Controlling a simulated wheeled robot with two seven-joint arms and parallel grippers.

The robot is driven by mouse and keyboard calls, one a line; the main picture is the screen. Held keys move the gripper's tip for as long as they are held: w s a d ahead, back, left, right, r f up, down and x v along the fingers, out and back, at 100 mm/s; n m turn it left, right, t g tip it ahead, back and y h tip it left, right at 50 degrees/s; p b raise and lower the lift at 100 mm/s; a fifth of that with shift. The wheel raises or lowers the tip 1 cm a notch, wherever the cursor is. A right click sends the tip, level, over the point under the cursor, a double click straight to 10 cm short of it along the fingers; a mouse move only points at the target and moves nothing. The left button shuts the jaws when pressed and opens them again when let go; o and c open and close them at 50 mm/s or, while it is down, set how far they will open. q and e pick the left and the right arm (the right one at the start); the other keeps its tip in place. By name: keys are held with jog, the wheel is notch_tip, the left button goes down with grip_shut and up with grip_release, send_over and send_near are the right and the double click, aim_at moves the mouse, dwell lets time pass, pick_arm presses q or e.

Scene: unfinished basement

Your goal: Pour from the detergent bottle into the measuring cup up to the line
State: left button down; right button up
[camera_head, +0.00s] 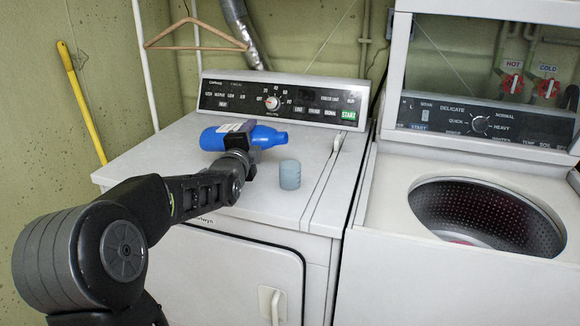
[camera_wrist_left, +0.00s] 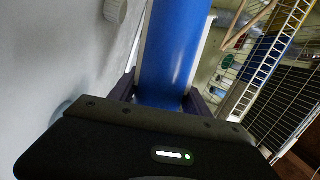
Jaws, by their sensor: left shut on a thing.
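The blue detergent bottle (camera_head: 263,136) is tilted almost onto its side above the white dryer top (camera_head: 185,154), with its neck pointing right. My left gripper (camera_head: 236,150) is shut around the bottle's body, which also fills the middle of the left wrist view (camera_wrist_left: 175,50). The pale blue measuring cup (camera_head: 290,174) stands upright on the dryer top, to the right of the gripper and below the bottle's mouth. I cannot make out a line on the cup or any liquid stream. My right gripper is not in view.
The dryer's control panel (camera_head: 285,104) rises behind the bottle. An open washer with a steel drum (camera_head: 487,218) stands at the right. A wooden hanger (camera_head: 195,35) hangs on the back wall, and a yellow handle (camera_head: 82,103) leans at the left. The dryer top's front left is clear.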

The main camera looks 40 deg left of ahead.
pick_arm(q)
jog(key=shift+f+m+b, duration=0.4)
jog(key=shift+b, duration=0.05)
jog(key=shift+f+b, duration=0.15)
jog(key=shift+b, duration=0.2)
dwell(1.3)
notch_tip(320, 180, up, 3)
jog(key=shift+d+r+n+p, duration=0.1)
jog(key=shift+r+n+p, duration=0.1)
jog(key=shift+n+p, duration=0.8)
jog(key=shift+r+n+h, duration=0.25)
jog(key=shift+n+h, duration=0.05)
jog(key=shift+n, duration=0.2)
